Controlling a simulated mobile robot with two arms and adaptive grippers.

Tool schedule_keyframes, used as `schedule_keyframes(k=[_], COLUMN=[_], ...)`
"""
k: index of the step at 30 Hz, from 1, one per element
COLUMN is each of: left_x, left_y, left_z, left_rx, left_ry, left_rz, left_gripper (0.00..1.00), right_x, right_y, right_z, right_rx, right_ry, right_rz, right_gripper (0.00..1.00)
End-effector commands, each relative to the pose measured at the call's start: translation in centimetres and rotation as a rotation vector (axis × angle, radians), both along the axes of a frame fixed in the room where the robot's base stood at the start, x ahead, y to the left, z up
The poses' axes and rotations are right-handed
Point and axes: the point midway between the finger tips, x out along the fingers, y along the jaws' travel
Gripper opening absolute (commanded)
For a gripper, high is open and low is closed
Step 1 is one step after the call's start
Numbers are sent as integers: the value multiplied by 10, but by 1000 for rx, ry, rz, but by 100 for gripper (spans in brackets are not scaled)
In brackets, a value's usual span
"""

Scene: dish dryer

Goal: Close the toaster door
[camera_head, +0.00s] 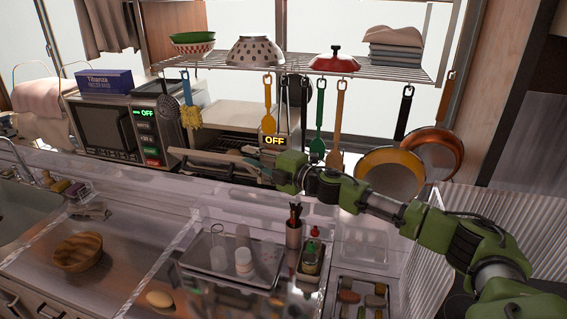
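The toaster (240,113) is a cream box behind the hanging utensils, with a lit OFF display at its right front. Its door (213,162) appears lowered forward, sticking out over the back of the counter. My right gripper (258,166), on the green arm coming in from the right, is at the right end of the door, in front of the toaster's lower right. I cannot tell whether it touches the door, and its fingers are too small and dark to read. Utensils hide part of the toaster front. My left gripper is not in view.
A microwave (112,128) with its own OFF display stands left of the toaster. Spatulas and ladles hang from a wire shelf (330,66) before the toaster. Pans (390,172) hang at the right. Below are a clear bin with glasses (219,255), bottles and a wooden bowl (78,252).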

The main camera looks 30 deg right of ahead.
Motion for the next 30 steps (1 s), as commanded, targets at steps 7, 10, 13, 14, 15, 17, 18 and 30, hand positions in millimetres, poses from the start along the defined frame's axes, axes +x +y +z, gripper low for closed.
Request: schedule_keyframes(k=[7, 10, 13, 14, 15, 17, 18, 30], left_x=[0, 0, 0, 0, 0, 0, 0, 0], left_y=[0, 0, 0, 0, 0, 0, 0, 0], left_z=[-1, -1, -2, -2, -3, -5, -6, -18], left_rx=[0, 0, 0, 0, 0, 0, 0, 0], left_ry=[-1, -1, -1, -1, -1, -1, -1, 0], left_rz=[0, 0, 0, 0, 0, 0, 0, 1], left_gripper=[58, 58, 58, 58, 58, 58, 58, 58], right_x=[-16, -23, -29, -31, -34, -38, -40, -65], right_y=[-7, -10, -12, -13, -14, -16, -17, -29], right_z=[1, 3, 4, 5, 5, 5, 5, 9], right_rx=[-1, -1, -2, -2, -1, 0, 0, 0], right_ry=[2, 1, 1, 1, 1, 1, 1, 1], right_rz=[1, 1, 2, 2, 1, 1, 1, 0], right_gripper=[18, 18, 18, 18, 18, 18, 18, 18])
